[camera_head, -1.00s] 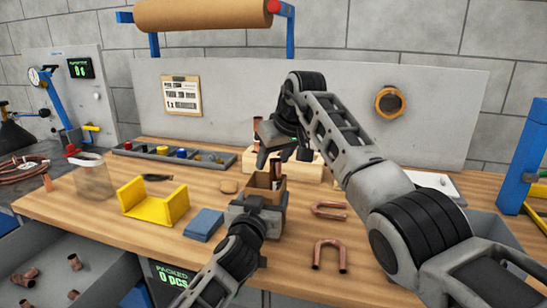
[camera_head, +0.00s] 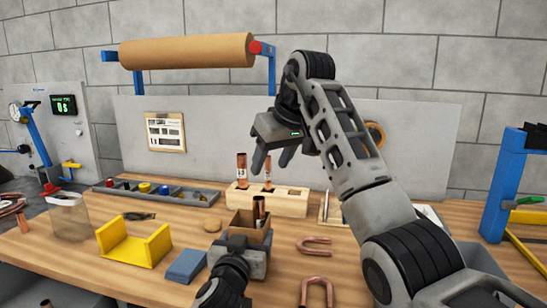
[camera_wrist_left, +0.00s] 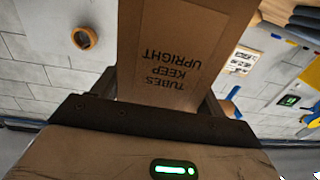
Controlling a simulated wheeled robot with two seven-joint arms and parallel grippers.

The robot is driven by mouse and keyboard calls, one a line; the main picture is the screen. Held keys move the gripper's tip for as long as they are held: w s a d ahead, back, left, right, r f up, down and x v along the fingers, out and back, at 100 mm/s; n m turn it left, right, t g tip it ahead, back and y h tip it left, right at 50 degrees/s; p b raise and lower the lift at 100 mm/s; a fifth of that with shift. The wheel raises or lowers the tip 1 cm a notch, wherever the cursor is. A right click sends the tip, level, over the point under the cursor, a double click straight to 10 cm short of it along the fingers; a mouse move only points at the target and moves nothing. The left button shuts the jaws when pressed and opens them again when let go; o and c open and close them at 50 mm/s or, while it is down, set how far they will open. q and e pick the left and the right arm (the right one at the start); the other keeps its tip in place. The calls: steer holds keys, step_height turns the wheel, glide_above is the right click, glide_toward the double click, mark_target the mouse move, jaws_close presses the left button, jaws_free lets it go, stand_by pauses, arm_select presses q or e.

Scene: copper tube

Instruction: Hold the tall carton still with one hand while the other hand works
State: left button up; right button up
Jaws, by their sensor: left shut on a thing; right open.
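The tall brown carton (camera_head: 246,229) stands open-topped on the bench, with at least one copper tube (camera_head: 260,207) upright inside. My left gripper (camera_head: 242,248) is shut on the carton from the near side. In the left wrist view the carton (camera_wrist_left: 172,50) fills the jaws, its "TUBES KEEP UPRIGHT" print upside down in the picture. My right gripper (camera_head: 272,160) is open above a pale wooden block (camera_head: 285,202) behind the carton. Two copper tubes stand in the block. One (camera_head: 268,172) appears between the right fingertips, the other (camera_head: 241,170) to their left.
Bent copper tubes (camera_head: 313,247) lie right of the carton. A blue block (camera_head: 185,267) and a yellow cradle (camera_head: 133,245) lie to its left. A parts tray (camera_head: 160,193) lies behind them. A blue frame (camera_head: 507,190) stands at the right.

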steer(key=shift+s+d+r, duration=0.1)
steer(key=shift+s+r, duration=0.1)
steer(key=shift+r, duration=0.15)
arm_select(q)
steer(key=o, duration=1.1)
steer(key=shift+s, duration=0.1)
